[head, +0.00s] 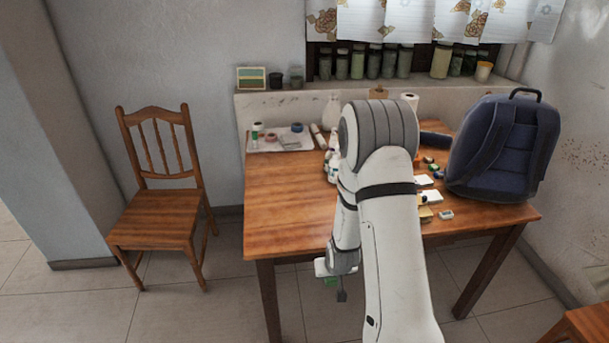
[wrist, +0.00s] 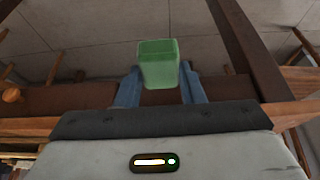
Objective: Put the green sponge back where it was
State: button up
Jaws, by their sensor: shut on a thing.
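The green sponge (wrist: 158,66) is a small green block between the two fingers of my gripper (wrist: 160,88) in the wrist view. The fingers are shut on its sides. In the head view a bit of the green sponge (head: 330,281) shows at my gripper (head: 333,283), low in front of the wooden table (head: 280,205) and below the height of its top. My arm hides part of the tabletop and what stands behind it.
A white tray (head: 262,145) with small items lies at the table's back left. Bottles, small blocks and a dark blue backpack (head: 507,150) stand on the table. A wooden chair (head: 160,225) stands to the left. The table's front left is clear.

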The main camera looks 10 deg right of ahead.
jog(key=w+r, duration=0.5)
jog(key=r, duration=0.3)
jog(key=w+r, duration=0.5)
jog(key=r, duration=0.4)
jog(key=w+r, duration=0.6)
jog(key=r, duration=0.2)
jog(key=shift+r, duration=0.4)
jog(key=shift+c, duration=0.8)
jog(key=shift+f, duration=0.1)
